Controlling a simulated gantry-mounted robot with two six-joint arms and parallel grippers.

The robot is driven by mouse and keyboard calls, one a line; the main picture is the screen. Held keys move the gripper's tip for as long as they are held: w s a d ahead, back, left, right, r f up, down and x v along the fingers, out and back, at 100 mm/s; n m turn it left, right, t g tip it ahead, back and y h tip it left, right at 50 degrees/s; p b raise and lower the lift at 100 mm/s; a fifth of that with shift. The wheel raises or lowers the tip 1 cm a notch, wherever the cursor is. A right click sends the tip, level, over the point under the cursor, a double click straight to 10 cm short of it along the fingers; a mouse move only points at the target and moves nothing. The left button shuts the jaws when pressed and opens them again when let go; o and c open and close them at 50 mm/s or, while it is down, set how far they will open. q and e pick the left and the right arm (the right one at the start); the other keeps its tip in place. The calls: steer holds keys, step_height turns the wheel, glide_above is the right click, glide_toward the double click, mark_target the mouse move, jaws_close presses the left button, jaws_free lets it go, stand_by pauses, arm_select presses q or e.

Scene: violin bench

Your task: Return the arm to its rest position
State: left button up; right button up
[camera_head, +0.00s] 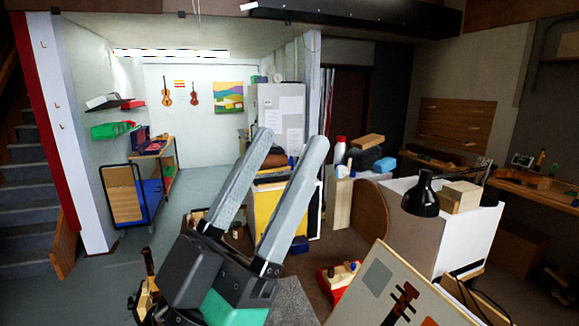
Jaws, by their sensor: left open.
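My left gripper (288,148) is large in the lower middle of the head camera view. Its two long grey fingers point up and slightly right, spread apart, with nothing between them. Its dark body with a green part sits at the bottom of the view. It is held up in front of the room and hides part of the floor and a yellow-fronted cabinet behind it. My right gripper does not show.
A board with a violin picture (381,287) stands tilted at lower right. A black lamp (421,197) is above it, before a white cabinet (475,234). A violin (149,262) is at lower left. A wheeled cart (124,190) stands further back.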

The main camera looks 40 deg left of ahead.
arm_select(q)
steer(key=shift+d+f+m+h, duration=0.1)
steer(key=shift+d+m+h, duration=0.1)
steer(key=shift+d+h, duration=0.3)
steer(key=shift+d+f+m+h, duration=0.1)
steer(key=shift+d+m+h, duration=0.1)
steer(key=shift+h, duration=0.5)
steer(key=shift+r, duration=0.1)
